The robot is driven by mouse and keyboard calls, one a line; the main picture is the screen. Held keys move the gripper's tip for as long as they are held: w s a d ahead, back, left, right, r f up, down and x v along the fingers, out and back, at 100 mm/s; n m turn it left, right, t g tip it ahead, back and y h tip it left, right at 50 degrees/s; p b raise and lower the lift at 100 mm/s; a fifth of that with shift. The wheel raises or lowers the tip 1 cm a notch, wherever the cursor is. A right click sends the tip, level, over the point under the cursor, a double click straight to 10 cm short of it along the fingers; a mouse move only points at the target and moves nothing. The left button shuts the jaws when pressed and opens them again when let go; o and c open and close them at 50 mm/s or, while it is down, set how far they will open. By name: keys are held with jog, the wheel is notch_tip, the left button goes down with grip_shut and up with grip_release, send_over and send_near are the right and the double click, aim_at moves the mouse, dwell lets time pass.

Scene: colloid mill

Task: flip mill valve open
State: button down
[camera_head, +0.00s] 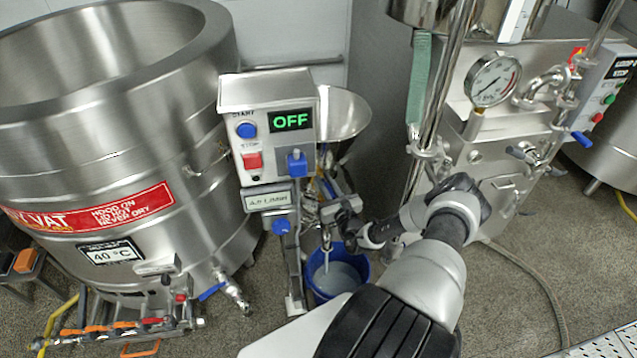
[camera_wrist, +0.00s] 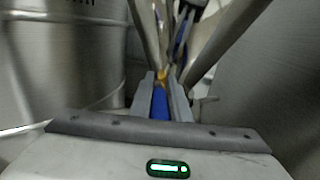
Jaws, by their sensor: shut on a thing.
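The mill's control box (camera_head: 270,120) has a green OFF display, and the steel hopper (camera_head: 343,120) stands behind it. My gripper (camera_head: 328,200) is beside the mill column, below the hopper. In the wrist view my gripper (camera_wrist: 160,98) has its two fingers closed around a blue piece (camera_wrist: 160,104), which looks like the mill valve's handle. A small yellow part (camera_wrist: 162,76) shows just beyond the fingertips. The valve body and the handle's angle are mostly hidden by the gripper and cannot be told.
A blue bucket (camera_head: 338,282) with grey liquid stands on the floor below my gripper. A large steel vat (camera_head: 120,130) stands at left. At right are pipework with a pressure gauge (camera_head: 492,79) and another control panel (camera_head: 610,95). Steel surfaces flank my gripper closely.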

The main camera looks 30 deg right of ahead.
jog(key=shift+d, duration=0.1)
jog(key=c, duration=1.7)
grip_release()
jog(key=shift+o, duration=0.2)
jog(key=shift+s, duration=0.15)
jog(key=s+a+p, duration=0.2)
jog(key=s+p, duration=0.1)
jog(key=s, duration=1.4)
jog(key=shift+a+p, duration=0.2)
jog(key=shift+p, duration=0.2)
